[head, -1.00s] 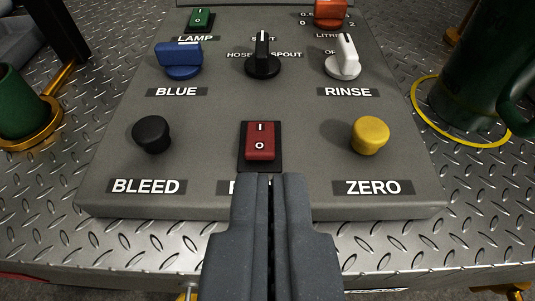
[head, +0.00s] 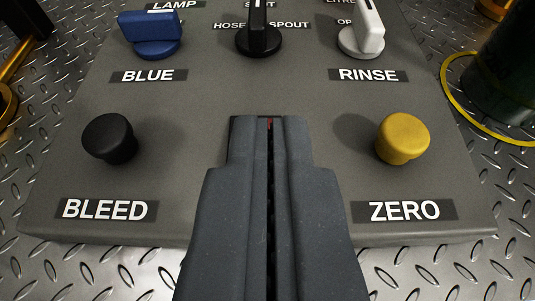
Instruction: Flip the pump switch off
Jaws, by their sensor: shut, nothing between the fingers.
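My gripper (head: 269,130) is shut and empty, its fingertips over the middle of the grey control panel (head: 190,185). It covers nearly all of the red rocker switch (head: 269,121), marked I above O in the earlier frame; only a sliver of red shows between the fingers. The switch's label is hidden behind my gripper, and I cannot tell whether the fingers touch the switch or which way the rocker is tipped.
A black BLEED button (head: 108,138) is left of my gripper and a yellow ZERO button (head: 402,139) is right. Behind are a blue knob (head: 152,35), a black selector (head: 259,40) and a white RINSE knob (head: 362,35). A dark green vessel (head: 505,75) stands far right.

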